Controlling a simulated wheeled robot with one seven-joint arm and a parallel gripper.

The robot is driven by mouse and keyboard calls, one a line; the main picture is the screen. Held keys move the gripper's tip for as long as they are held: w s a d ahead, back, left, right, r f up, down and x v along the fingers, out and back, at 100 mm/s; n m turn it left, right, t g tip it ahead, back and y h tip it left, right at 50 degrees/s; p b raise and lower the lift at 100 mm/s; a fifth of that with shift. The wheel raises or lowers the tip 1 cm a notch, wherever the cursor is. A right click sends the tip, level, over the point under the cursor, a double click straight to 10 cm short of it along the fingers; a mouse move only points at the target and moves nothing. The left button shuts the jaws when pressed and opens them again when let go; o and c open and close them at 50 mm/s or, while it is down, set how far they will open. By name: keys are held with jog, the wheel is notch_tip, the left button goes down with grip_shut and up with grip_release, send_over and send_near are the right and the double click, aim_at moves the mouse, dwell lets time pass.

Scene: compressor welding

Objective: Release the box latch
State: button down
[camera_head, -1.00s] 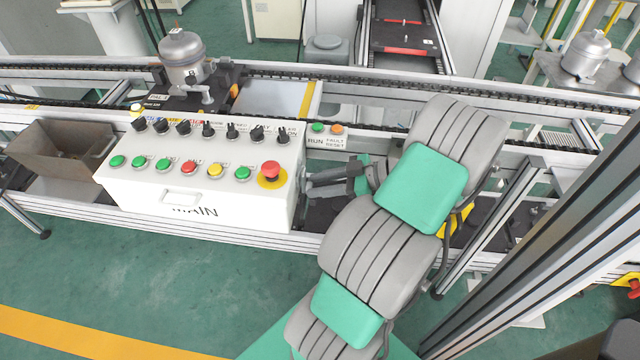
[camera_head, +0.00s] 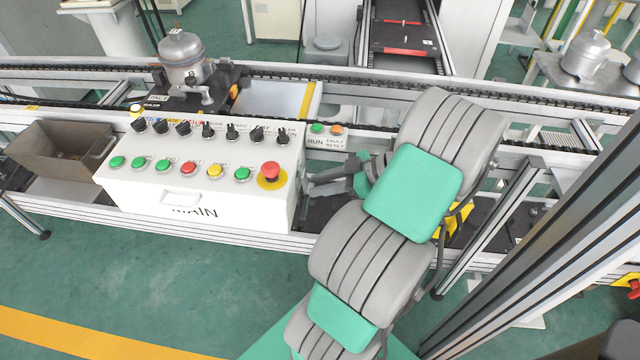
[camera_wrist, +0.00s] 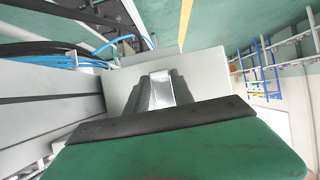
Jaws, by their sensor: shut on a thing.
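The white control box (camera_head: 150,200) marked MAIN stands on the frame of the line, with its lid shut. A flat pale panel that looks like its side (camera_wrist: 205,65) fills the middle of the wrist view. My gripper (camera_head: 308,186) reaches the right side of the box from the right. In the wrist view my gripper (camera_wrist: 161,88) is shut on a small silvery piece, the box latch (camera_wrist: 161,86), between its two grey fingers. In the head view the latch is hidden behind the box edge and the fingers.
Several knobs and buttons and a red emergency stop (camera_head: 270,170) sit on top of the box. A brown bin (camera_head: 60,150) stands to its left. A conveyor rail (camera_head: 400,90) runs behind. A metal post (camera_head: 530,250) stands close to the right of my arm.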

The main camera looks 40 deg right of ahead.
jog(key=r+g+h+b, duration=0.1)
jog(key=g+h+b, duration=0.1)
jog(key=b, duration=0.3)
jog(key=r+g+h+b, duration=0.2)
jog(key=g+h+b, duration=0.1)
jog(key=g+b, duration=0.1)
jog(key=r+g+h+b, duration=0.1)
jog(key=g+h+b, duration=0.1)
jog(key=b, duration=0.5)
jog(key=shift+s+d+r+g, duration=0.2)
jog(key=shift+r+g, duration=0.2)
jog(key=shift+g, duration=0.3)
jog(key=g+h+b, duration=0.1)
jog(key=b, duration=0.6)
jog(key=shift+w+a+r, duration=0.1)
jog(key=shift+w+a, duration=0.05)
jog(key=b, duration=0.3)
jog(key=shift+r+g+h, duration=0.3)
jog(key=shift+r, duration=0.25)
jog(key=c, duration=1.1)
grip_release()
